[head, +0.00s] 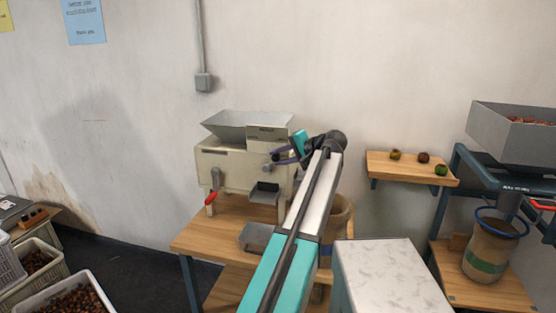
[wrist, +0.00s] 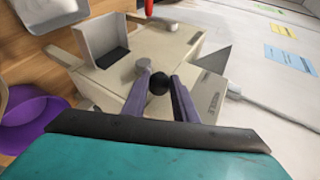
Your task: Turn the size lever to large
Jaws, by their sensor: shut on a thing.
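The beige sorting machine (head: 228,168) with a grey hopper (head: 232,124) stands on a wooden table against the wall. In the wrist view the machine (wrist: 180,45) fills the middle. The size lever's black ball knob (wrist: 158,84) shows between the two purple fingers of my gripper (wrist: 159,92), which are shut on it. In the head view my gripper (head: 284,157) is at the machine's right front; the lever there is mostly hidden by the fingers. Its size markings cannot be read.
A red-handled crank (head: 211,197) hangs at the machine's left front. A grey chute (head: 265,192) and a metal tray (head: 256,237) sit below. A sack (head: 341,217) stands right of the table, partly behind my arm. A wall shelf (head: 405,172) holds three small round things.

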